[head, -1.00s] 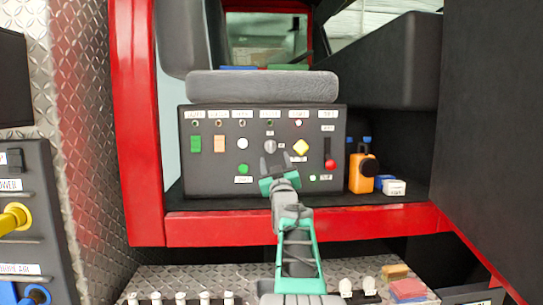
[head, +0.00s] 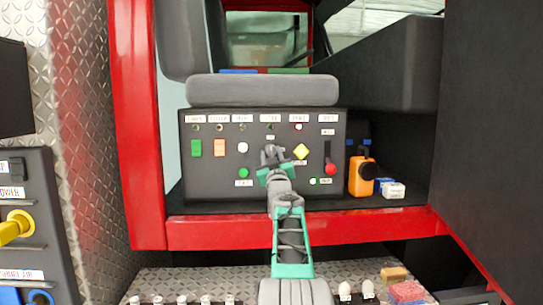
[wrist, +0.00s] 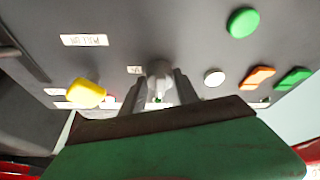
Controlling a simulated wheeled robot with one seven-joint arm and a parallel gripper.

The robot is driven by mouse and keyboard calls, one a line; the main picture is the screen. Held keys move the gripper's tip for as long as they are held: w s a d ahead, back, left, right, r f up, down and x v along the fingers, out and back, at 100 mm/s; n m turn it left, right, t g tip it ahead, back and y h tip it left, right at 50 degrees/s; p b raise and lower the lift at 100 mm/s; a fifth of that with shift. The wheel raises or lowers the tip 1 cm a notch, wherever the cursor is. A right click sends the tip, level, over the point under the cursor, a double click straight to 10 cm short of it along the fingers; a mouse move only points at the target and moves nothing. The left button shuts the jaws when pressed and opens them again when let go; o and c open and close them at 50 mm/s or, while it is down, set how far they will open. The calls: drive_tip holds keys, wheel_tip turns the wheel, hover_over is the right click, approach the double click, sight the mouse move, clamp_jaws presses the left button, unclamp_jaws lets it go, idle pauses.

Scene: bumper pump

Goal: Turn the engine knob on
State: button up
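The black control panel (head: 220,178) stands upright under a grey cushion. The grey knob sits in the middle of its upper half. In the head view my gripper (head: 270,152) covers most of it, and it shows in the wrist view (wrist: 159,70) between my two fingers. My gripper (wrist: 160,88) points at the panel, with one finger on each side of the knob. The fingers are apart, and I cannot tell whether they touch it. The small labels are too blurred to read, so "engine" cannot be confirmed.
A green round button (head: 243,173) and a red-tipped lever (head: 330,168) sit lower. An orange bottle-like object (head: 361,178) stands right of the panel, above the red ledge (head: 230,233).

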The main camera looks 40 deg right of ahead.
clamp_jaws()
